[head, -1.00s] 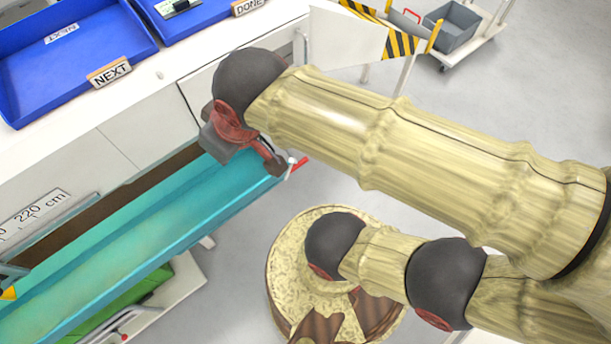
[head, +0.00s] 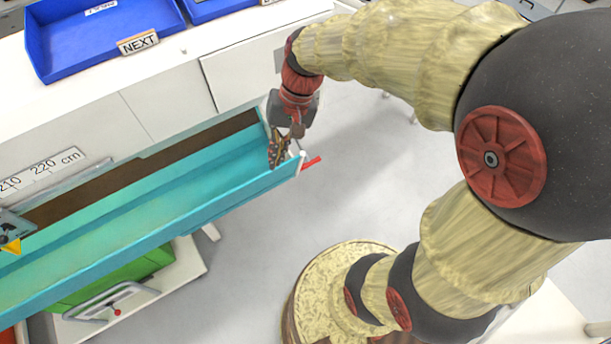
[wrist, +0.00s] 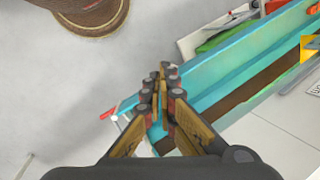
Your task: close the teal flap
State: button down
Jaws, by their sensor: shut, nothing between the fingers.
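The teal flap (head: 130,222) is a long trough-like panel along the front of the white bench, standing out from it. A brown strip (head: 160,160) shows between the flap and the bench. The flap's far end also shows in the wrist view (wrist: 225,75). My gripper (head: 279,160) is shut and empty, pointing down at the right end of the flap. In the wrist view, the closed fingertips (wrist: 166,75) overlap the flap's end. I cannot tell whether they touch it.
A red-tipped rod end (head: 311,163) sticks out at the flap's right corner. Blue trays (head: 110,35) stand on the bench top. A green container (head: 110,277) sits on a white cart below the flap. Floor right of the flap is clear.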

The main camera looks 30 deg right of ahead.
jog(key=w+f+m+t+y+b, duration=0.25)
jog(key=w+f+m+y, duration=0.2)
jog(key=f, duration=1.15)
jog(key=w+d+f+m+t+y+b, duration=0.1)
jog(key=w+f+m+y+b, duration=0.4)
jog(key=f, duration=1.2)
jog(key=w+f+m+t+y+b, duration=0.15)
jog(key=f+m, duration=0.55)
jog(key=f, duration=0.9)
jog(key=w+d+f+m+t+h+b, duration=0.1)
jog(key=w+d+f+m+t+h, duration=0.1)
jog(key=w+d+f+m+t, duration=0.6)
jog(key=s+d+f+m+t+h+b, duration=0.1)
jog(key=s+d+f+m+t+h, duration=0.1)
jog(key=d+f+m+t+h, duration=0.3)
jog(key=s+d+f+m+t+h, duration=0.1)
jog(key=d+f+m+t+h, duration=0.15)
jog(key=d+h, duration=0.45)
jog(key=r+b+x, duration=0.1)
jog(key=b+x, duration=0.2)
jog(key=x, duration=0.7)
jog(key=shift+n+t, duration=0.4)
jog(key=shift+t, duration=0.05)
jog(key=shift+s+d+r, duration=0.15)
jog(key=shift+s+r, duration=1.5)
jog(key=shift+r, duration=0.1)
